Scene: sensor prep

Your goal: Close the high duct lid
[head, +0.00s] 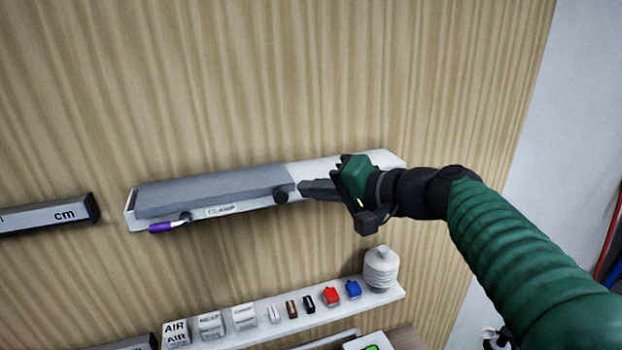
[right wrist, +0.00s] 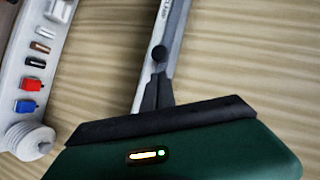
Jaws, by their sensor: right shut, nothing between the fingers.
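The high duct (head: 318,172) is a long white channel on the wood-grain wall, tilted slightly in the head view. A grey lid (head: 215,188) lies along its left and middle part; I cannot tell whether it is flush. Two dark round knobs show at the front: the right knob (head: 281,197) and the left knob (head: 186,217). My right gripper (head: 304,187) is shut and empty, its tips just right of the right knob. In the right wrist view the shut fingers (right wrist: 156,92) point at a knob (right wrist: 159,54), with a small gap. My left gripper is not in view.
A purple-handled tool (head: 160,227) hangs at the duct's left end. Below, a white shelf (head: 300,327) holds labelled blocks, small coloured parts and a white ribbed bottle (head: 381,268). The wall above the duct is clear.

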